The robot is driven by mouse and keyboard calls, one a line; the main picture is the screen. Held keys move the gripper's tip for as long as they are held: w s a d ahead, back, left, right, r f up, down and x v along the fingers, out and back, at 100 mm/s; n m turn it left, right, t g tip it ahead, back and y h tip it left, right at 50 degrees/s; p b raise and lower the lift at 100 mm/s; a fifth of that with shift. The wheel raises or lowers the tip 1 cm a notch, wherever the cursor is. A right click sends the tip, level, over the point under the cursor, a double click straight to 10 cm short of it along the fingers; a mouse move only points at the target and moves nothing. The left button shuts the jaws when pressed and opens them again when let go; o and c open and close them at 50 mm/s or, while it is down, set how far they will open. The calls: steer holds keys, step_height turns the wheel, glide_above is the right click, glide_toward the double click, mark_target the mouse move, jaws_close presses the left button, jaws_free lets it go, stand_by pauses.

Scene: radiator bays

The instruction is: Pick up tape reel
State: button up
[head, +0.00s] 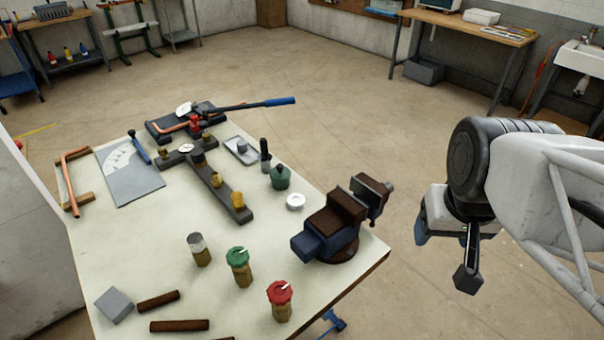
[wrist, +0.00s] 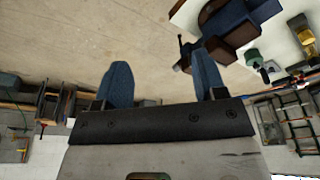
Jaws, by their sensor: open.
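The tape reel (head: 295,201) is a small white ring lying flat on the workbench (head: 150,240), between a dark green pot-shaped item (head: 280,177) and the blue and brown vise (head: 335,228). My gripper (head: 446,258) hangs beyond the bench's right edge, over the floor and well to the right of the reel, with the vise between them. In the wrist view its two blue-padded fingers (wrist: 162,78) are spread apart with nothing between them. I cannot make out the reel for certain in the wrist view.
The vise also shows in the wrist view (wrist: 240,22). A green-topped valve (head: 238,266), a red-topped valve (head: 280,300) and a brass fitting (head: 199,249) stand on the front of the bench. A pipe bender (head: 195,120) lies at the back. Bench surface around the reel's front-left is clear.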

steer(key=o, duration=0.3)
steer(key=shift+o, duration=0.2)
